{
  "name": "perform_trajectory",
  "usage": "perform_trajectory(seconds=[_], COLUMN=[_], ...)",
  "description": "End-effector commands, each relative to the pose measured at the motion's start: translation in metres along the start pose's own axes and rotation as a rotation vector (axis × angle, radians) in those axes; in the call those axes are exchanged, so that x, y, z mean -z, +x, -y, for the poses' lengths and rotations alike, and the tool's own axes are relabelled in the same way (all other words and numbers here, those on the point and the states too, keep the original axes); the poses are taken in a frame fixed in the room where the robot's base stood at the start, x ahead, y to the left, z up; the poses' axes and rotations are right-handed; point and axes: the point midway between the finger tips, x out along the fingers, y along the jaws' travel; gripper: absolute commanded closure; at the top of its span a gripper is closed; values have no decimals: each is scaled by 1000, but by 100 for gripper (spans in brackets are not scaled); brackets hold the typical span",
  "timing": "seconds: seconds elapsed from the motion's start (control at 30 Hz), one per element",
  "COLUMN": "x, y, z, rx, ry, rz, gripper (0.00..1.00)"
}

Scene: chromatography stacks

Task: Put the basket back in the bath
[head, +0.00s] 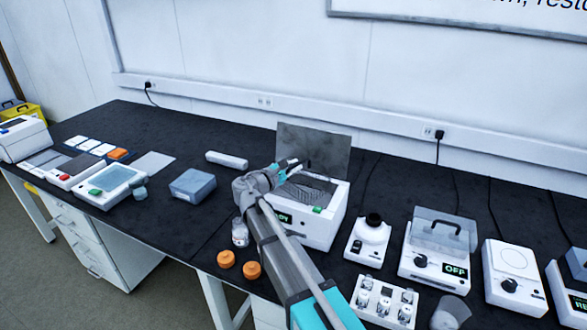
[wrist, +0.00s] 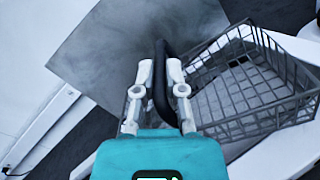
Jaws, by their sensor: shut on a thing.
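The bath (head: 318,232) is a white box with a lit green display on its front, and its grey lid (head: 325,150) stands open at the back. The lid also shows in the wrist view (wrist: 130,40). The grey wire basket (wrist: 250,85) has a black handle (wrist: 162,85). My gripper (wrist: 160,72) is shut on the handle, with one finger on each side. In the head view my gripper (head: 296,165) is over the bath's opening, and the basket (head: 308,190) is at the opening, partly hidden by my arm. I cannot tell how deep the basket sits.
A small white device with a black top (head: 367,238) stands close right of the bath. A jar (head: 240,232) and orange caps (head: 252,270) are at its front left. A blue-grey box (head: 192,185) and a white bar (head: 226,160) lie further left. Other instruments fill the right.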

Motion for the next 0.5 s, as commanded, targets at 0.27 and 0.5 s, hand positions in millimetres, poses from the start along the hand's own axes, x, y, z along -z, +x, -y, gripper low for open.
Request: perform_trajectory(seconds=[0.27, 0.5], x=[3, 4], y=[0, 0], z=[2, 2], rx=[-1, 0], ry=[0, 0], rz=[0, 0], gripper=[100, 56])
